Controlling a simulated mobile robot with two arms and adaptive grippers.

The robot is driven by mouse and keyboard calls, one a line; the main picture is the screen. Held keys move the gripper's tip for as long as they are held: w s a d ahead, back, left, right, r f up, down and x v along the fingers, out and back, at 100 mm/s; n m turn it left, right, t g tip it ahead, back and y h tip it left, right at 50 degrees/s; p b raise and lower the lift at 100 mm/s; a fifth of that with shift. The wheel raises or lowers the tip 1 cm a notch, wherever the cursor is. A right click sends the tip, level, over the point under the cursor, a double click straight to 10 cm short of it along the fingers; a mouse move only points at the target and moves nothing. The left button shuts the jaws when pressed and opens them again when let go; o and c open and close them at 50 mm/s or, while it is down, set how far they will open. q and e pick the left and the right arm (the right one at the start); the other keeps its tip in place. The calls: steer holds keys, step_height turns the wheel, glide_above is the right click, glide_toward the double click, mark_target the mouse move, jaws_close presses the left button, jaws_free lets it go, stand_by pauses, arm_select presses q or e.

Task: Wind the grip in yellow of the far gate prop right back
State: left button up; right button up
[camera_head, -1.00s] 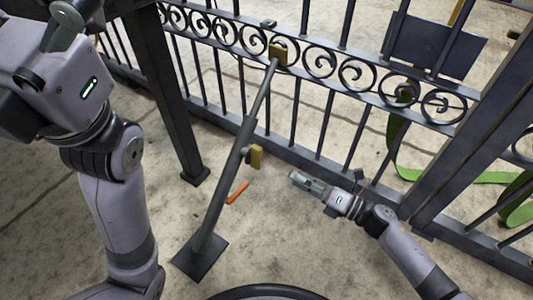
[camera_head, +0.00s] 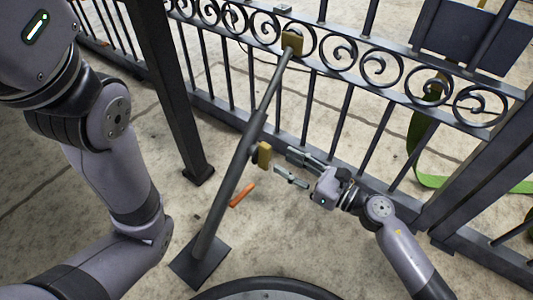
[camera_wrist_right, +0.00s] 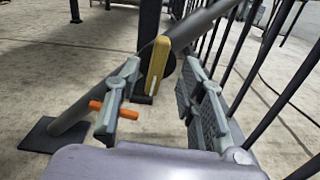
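The gate prop (camera_head: 232,175) is a dark slanted tube running from a floor plate (camera_head: 200,262) up to a yellow pad (camera_head: 292,42) on the gate. Its yellow grip (camera_head: 262,154) sticks out from the tube's right side. An orange bar (camera_head: 242,195) shows lower down, beside the tube. My right gripper (camera_head: 289,168) is open and empty, just right of the yellow grip. In the right wrist view the grip (camera_wrist_right: 158,65) appears upright between the spread fingers (camera_wrist_right: 162,75), slightly beyond them; contact cannot be told. My left arm shows at the left; its gripper is outside the view.
The scroll gate (camera_head: 335,60) with dark bars stands behind the prop. A dark post (camera_head: 170,90) stands to the left and a thick gate post (camera_head: 480,170) to the right. A green strap (camera_head: 430,180) hangs and lies at the right. The concrete floor around the plate is clear.

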mark_target(270, 154)
steer(key=b+x, duration=0.1)
steer(key=x, duration=0.6)
steer(key=shift+c, duration=0.4)
jaws_close()
